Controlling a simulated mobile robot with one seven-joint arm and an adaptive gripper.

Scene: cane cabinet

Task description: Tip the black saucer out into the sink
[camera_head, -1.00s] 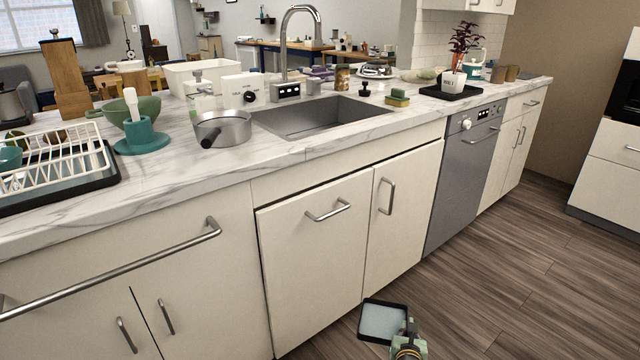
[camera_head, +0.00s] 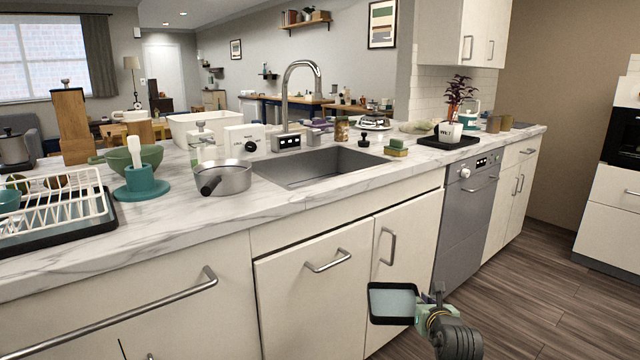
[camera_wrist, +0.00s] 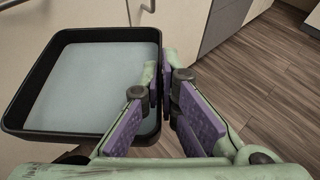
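The black saucer (camera_head: 372,318) is square with a raised rim and holds a flat layer of pale blue-grey liquid. In the wrist view it (camera_wrist: 20,115) fills the left side and looks roughly level. My gripper (camera_head: 426,312) is shut on its right rim; the purple-padded fingers (camera_wrist: 168,92) lie on either side of that edge. The saucer is in front of the cabinet doors, below the countertop. The grey sink (camera_head: 325,166) is set in the counter above and behind it, with a tall chrome faucet (camera_head: 285,95) at its back.
A saucepan (camera_head: 228,178) stands left of the sink, near a teal holder (camera_head: 141,190) and a white dish rack (camera_head: 60,208). A sponge (camera_head: 397,144) sits at the sink's right. A potted plant stands on a black tray (camera_head: 430,142) farther right. Door handles (camera_head: 330,262) stick out near the saucer.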

